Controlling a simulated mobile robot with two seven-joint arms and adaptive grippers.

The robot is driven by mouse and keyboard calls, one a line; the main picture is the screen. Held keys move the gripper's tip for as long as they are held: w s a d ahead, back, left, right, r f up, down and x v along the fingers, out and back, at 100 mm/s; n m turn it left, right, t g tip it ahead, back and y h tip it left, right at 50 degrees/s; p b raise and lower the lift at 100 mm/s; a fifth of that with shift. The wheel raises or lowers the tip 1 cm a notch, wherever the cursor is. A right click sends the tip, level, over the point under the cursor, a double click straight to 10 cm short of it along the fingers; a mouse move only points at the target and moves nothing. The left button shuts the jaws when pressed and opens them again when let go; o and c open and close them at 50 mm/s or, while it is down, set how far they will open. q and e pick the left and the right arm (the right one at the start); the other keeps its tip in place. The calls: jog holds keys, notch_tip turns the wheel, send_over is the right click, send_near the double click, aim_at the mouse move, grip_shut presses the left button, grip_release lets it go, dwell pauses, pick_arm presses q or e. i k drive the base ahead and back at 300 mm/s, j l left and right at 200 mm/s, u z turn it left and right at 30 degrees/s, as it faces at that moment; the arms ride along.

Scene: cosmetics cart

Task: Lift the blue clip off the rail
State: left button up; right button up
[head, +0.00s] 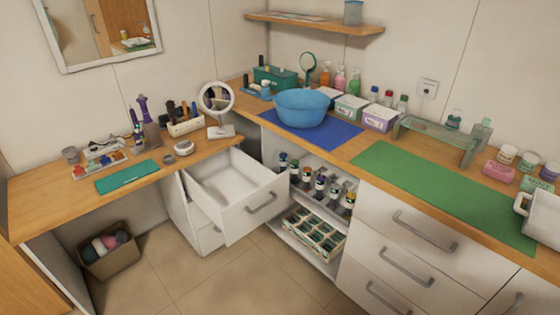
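I cannot make out a blue clip or a rail for certain. A pale organiser (103,150) on the left worktop holds small coloured items, some red and some bluish, but they are too small to identify. Neither of my grippers is in the head view, so their position relative to anything here cannot be seen.
An open, empty drawer (232,190) juts into the corner. A blue basin (301,106) stands on a blue mat (335,135). A round mirror (216,98) and a wicker basket (108,258) are at left.

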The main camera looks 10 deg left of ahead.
aim_at(105, 160)
jog(key=u, duration=1.5)
jog(key=i+j+z, duration=0.35)
jog(key=i, duration=0.55)
jog(key=i+j+z, duration=0.35)
jog(key=i+j, duration=0.45)
